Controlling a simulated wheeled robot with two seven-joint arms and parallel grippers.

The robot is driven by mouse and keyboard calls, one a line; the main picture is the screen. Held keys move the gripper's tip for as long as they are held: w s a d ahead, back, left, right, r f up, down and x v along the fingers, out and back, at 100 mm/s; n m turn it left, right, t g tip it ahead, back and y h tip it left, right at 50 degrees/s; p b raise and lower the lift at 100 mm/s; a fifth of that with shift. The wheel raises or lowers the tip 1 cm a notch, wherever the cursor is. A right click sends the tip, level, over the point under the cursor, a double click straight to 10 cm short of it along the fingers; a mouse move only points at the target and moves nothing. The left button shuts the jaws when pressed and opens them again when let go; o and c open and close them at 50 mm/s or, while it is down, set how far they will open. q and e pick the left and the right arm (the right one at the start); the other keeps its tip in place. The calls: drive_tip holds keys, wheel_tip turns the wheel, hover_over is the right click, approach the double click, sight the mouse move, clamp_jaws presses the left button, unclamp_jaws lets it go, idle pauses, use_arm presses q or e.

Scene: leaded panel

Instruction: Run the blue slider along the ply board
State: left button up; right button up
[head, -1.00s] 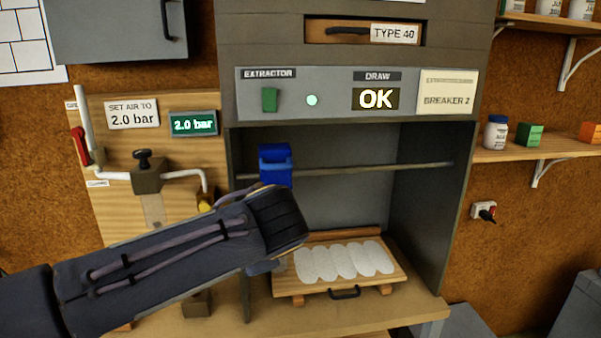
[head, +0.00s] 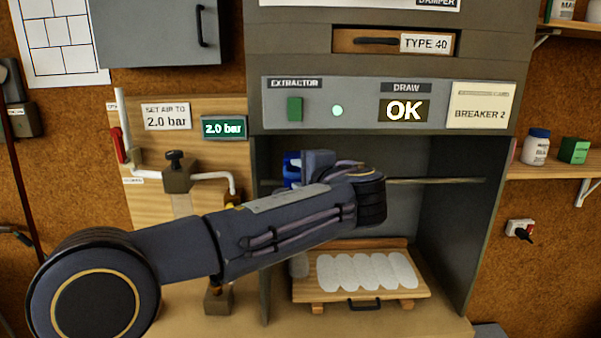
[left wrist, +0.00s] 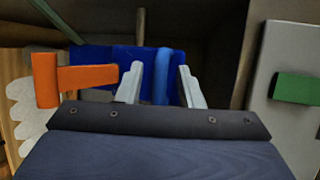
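The blue slider (head: 291,168) sits on a thin horizontal rail in the open hood, mostly hidden behind my left arm in the head view. In the left wrist view the blue slider (left wrist: 101,58) has an upright blue bar. My left gripper (left wrist: 160,85) is open, its two pale fingers apart on either side of that bar. I see no clear contact. Its fingertips are hidden in the head view. The ply board (head: 412,290), with several white ovals on it, lies below the rail. My right gripper is not in view.
The rail (head: 435,181) runs across the hood toward its right wall (head: 480,210). An orange T-shaped part (left wrist: 75,78) shows left of the fingers in the wrist view. The panel above has a green switch (head: 294,109) and an OK display (head: 403,111).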

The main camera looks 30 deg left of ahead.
use_arm(q)
clamp_jaws()
idle(0.5)
